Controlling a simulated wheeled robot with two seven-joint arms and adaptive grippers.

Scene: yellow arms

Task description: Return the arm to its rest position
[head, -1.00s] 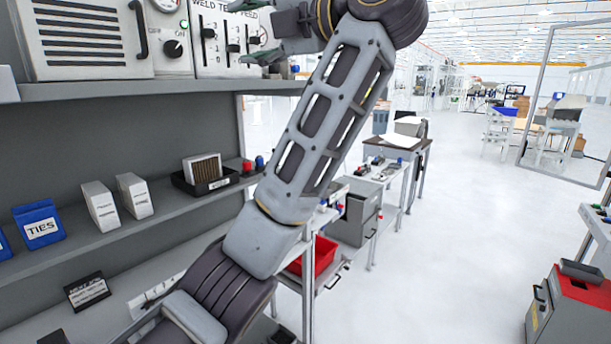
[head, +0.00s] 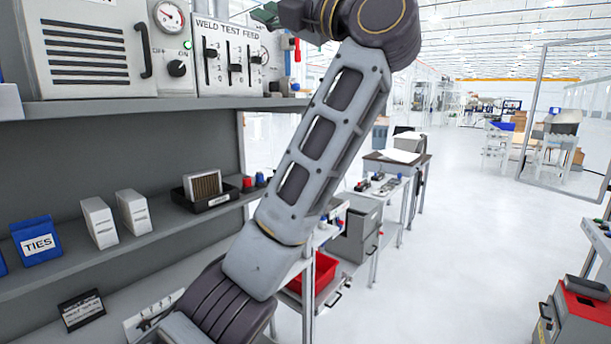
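One of my arms, apparently the left, rises from the bottom left of the head view to the top middle. Its grey slotted link and dark elbow stand in front of the shelf unit. Part of my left gripper (head: 267,14) shows at the top edge, in front of the weld test feed panel (head: 226,75). Most of it is cut off or hidden behind the dark joint, so its opening cannot be told. I see nothing held. My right gripper is not in view.
The shelf (head: 150,104) carries the panel and a vented box (head: 88,45). A lower shelf holds a blue TIES pack (head: 37,241), white boxes (head: 99,222) and a black tray (head: 205,195). A red bin (head: 318,271) sits behind my arm. Open floor lies right.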

